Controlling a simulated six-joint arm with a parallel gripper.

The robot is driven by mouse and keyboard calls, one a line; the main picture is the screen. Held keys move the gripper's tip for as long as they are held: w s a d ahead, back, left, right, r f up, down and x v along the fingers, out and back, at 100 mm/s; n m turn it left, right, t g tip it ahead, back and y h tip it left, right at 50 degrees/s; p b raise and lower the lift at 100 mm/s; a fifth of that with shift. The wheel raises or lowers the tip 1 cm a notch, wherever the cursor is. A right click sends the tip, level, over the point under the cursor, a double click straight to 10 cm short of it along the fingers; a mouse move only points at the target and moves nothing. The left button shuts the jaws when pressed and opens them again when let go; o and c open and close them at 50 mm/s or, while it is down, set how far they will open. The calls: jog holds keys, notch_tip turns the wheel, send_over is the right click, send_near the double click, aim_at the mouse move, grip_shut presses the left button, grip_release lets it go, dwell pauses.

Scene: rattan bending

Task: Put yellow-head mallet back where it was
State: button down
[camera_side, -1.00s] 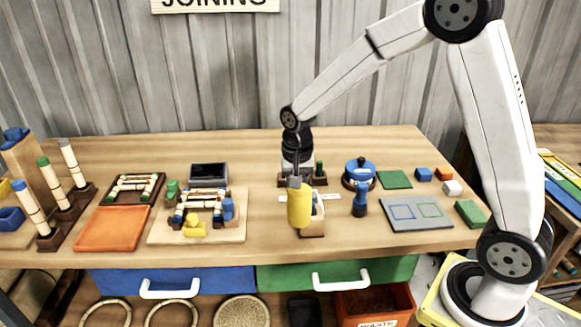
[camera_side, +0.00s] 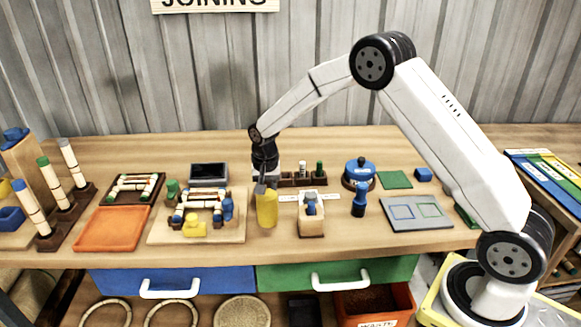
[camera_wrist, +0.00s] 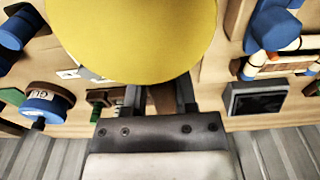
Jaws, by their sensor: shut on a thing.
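The mallet's large yellow head (camera_side: 266,208) hangs below my gripper (camera_side: 264,184) in the side view, just right of the jig board. My gripper is shut on the mallet's handle, which is mostly hidden by the fingers. In the wrist view the yellow head (camera_wrist: 140,35) fills the top middle, in front of my fingers (camera_wrist: 160,100). It appears held above the table; the exact gap cannot be told. A small wooden holder (camera_side: 311,222) with a grey-blue piece in it stands to the right of the mallet.
The jig board (camera_side: 160,238) with rattan pieces and blue, green and yellow blocks is close on the left. A dark rack (camera_side: 290,180) with green-topped pegs stands behind right. A blue pot (camera_side: 359,172) and blue upright tool (camera_side: 360,200) stand further right. An orange tray (camera_side: 110,230) is left.

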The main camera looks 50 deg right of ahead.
jog(key=shift+w+f, duration=0.6)
jog(key=shift+f, duration=0.05)
jog(key=shift+w+f, duration=0.2)
jog(key=shift+f, duration=1.6)
jog(key=shift+f, duration=0.1)
jog(key=shift+c, duration=2)
grip_release()
jog(key=shift+f, duration=0.1)
jog(key=r, duration=1.2)
jog(key=shift+s+a+r, duration=0.15)
jog(key=shift+s+a, duration=0.05)
jog(key=shift+s, duration=0.05)
